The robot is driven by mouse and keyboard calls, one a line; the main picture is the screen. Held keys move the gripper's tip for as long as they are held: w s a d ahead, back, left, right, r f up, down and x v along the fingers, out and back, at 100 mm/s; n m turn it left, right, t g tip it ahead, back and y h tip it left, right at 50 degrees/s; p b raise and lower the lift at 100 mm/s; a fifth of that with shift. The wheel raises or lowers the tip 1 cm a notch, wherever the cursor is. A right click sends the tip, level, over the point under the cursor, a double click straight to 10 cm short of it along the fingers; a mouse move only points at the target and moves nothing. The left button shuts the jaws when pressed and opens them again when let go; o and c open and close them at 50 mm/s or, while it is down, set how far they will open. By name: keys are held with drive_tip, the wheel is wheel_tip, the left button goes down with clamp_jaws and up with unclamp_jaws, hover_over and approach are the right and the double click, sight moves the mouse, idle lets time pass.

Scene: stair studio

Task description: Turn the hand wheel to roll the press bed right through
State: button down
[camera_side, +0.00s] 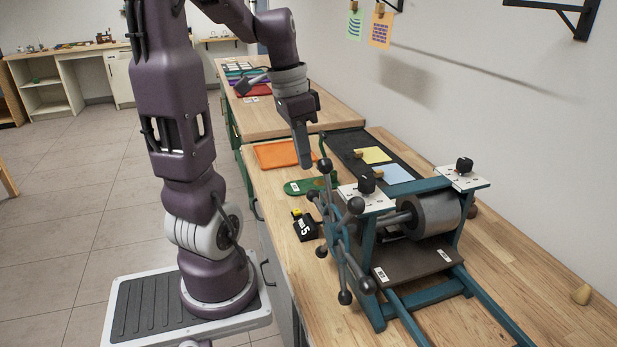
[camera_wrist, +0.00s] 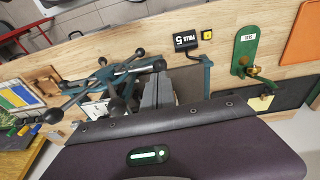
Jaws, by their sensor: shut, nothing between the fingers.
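The hand wheel (camera_side: 340,235) is a set of dark spokes with ball ends on the left side of the teal press frame (camera_side: 367,240). In the wrist view the wheel (camera_wrist: 118,72) lies left of the gripper fingers (camera_wrist: 158,92). The press bed (camera_side: 415,260) is a dark labelled board on teal rails, low in the frame and in front of the grey roller (camera_side: 432,214). The bed's far part is hidden behind the frame and roller.
A black counter box marked 5 (camera_side: 305,226) and a green labelled tool (camera_side: 304,186) lie left of the press. An orange board (camera_side: 276,154) lies beyond. Yellow (camera_side: 375,155) and blue sheets (camera_side: 392,173) are behind the press. A wooden peg (camera_side: 581,294) stands at right.

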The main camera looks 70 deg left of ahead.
sight(311, 190)
drive_tip(key=f, duration=0.3)
drive_tip(key=w+f, duration=0.1)
drive_tip(key=f, duration=0.1)
drive_tip(key=shift+d+f, duration=0.1)
drive_tip(key=shift+f, duration=0.1)
drive_tip(key=shift+a+f+h, duration=0.2)
drive_tip(key=shift+f+h, duration=0.4)
drive_tip(key=shift+f, duration=0.15)
wheel_tip(311, 190, down, 9)
drive_tip(key=d+h, duration=0.1)
drive_tip(key=h, duration=0.7)
drive_tip(key=shift+f+n, duration=0.15)
drive_tip(key=shift+n, duration=0.25)
